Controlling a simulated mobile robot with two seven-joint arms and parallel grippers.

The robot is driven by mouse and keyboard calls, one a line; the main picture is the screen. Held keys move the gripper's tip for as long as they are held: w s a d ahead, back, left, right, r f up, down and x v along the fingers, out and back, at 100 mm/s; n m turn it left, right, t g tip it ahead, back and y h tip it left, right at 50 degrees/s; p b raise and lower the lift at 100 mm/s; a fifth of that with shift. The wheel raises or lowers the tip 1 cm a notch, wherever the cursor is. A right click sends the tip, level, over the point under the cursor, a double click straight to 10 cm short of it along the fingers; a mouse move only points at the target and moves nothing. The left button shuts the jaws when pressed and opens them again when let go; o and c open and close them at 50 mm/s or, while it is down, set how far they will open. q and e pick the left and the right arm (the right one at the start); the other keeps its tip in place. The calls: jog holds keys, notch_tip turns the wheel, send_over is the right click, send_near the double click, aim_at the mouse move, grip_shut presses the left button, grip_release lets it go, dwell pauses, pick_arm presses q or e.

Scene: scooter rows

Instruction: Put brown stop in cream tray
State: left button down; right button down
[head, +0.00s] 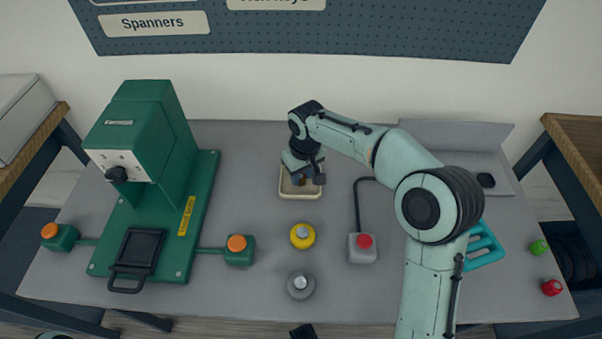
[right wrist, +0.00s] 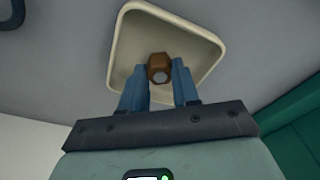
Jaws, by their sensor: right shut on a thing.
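The brown stop (right wrist: 159,66) is a small brown block with a grey round end, held between the blue fingers of my right gripper (right wrist: 160,85). In the right wrist view it shows over the inside of the cream tray (right wrist: 211,50); I cannot tell whether it touches the tray floor. In the head view the cream tray (head: 300,195) lies near the back middle of the table, and my right gripper (head: 304,178) reaches down over it, partly hiding the stop. A dark tip at the bottom edge may be part of my left arm; the left gripper is not clearly visible.
A green press (head: 150,190) with orange buttons stands at the left. A yellow knob (head: 303,236), a grey knob (head: 300,285) and a red-button box (head: 362,248) stand in front of the tray. A grey tray (head: 505,160) and turquoise holder (head: 486,246) lie at right.

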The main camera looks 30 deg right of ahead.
jog(key=c, duration=0.8)
grip_release()
jog(key=r, duration=0.4)
jog(key=s+r+p, duration=0.1)
jog(key=r, duration=0.3)
jog(key=r+p, duration=0.1)
jog(key=r, duration=0.3)
jog(key=shift+s+r, duration=0.1)
jog(key=shift+s, duration=0.15)
